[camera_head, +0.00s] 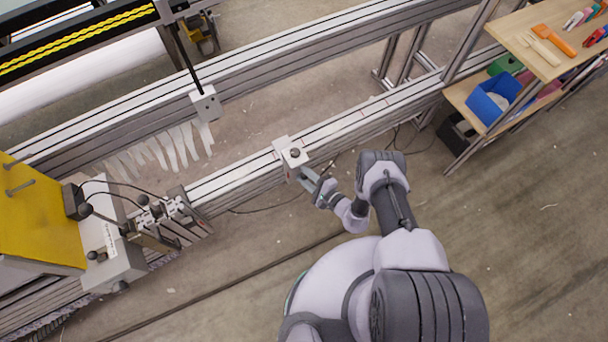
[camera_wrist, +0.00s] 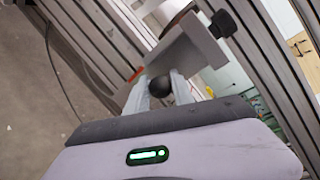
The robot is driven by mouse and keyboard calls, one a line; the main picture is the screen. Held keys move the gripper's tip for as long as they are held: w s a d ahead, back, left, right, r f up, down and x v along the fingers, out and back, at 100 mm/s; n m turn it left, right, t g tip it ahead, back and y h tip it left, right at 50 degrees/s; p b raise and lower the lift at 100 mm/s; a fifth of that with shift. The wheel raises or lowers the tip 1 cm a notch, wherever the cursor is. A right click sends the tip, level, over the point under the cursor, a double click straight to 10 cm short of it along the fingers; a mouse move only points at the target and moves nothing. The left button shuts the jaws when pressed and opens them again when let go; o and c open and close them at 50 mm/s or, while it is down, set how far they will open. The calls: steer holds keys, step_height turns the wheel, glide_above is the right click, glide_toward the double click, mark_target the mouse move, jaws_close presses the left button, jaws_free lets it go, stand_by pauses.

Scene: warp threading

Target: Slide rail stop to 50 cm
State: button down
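The rail stop (camera_head: 291,153) is a light grey block with a dark knob on top, seated on the front aluminium rail (camera_head: 350,124) near the middle of the head view. My gripper (camera_head: 308,178) is at its near side, below the rail. In the wrist view the grey stop (camera_wrist: 188,48) fills the upper middle, with a black knob on its right side. A black ball (camera_wrist: 160,88) on the stop sits between my two fingers (camera_wrist: 160,92), which appear to touch it on both sides. No readable scale shows on the rail, only small red marks.
A yellow and grey machine unit (camera_head: 100,235) with clamps stands on the rail to the left. Another block (camera_head: 205,103) hangs by the back rail. A shelf with tools (camera_head: 550,40) and a blue bin (camera_head: 493,97) stands at right. The rail right of the stop looks clear.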

steer(key=c, duration=1.2)
jaws_free()
steer(key=shift+w+r, duration=0.15)
steer(key=shift+w, duration=0.05)
steer(key=shift+c, duration=0.2)
steer(key=shift+o, duration=0.7)
steer(key=shift+s, duration=0.1)
steer(key=p+v, duration=0.2)
steer(key=v, duration=1.5)
steer(key=shift+s+d+p, duration=0.15)
steer(key=shift+s+p, duration=0.05)
steer(key=shift+p, duration=0.2)
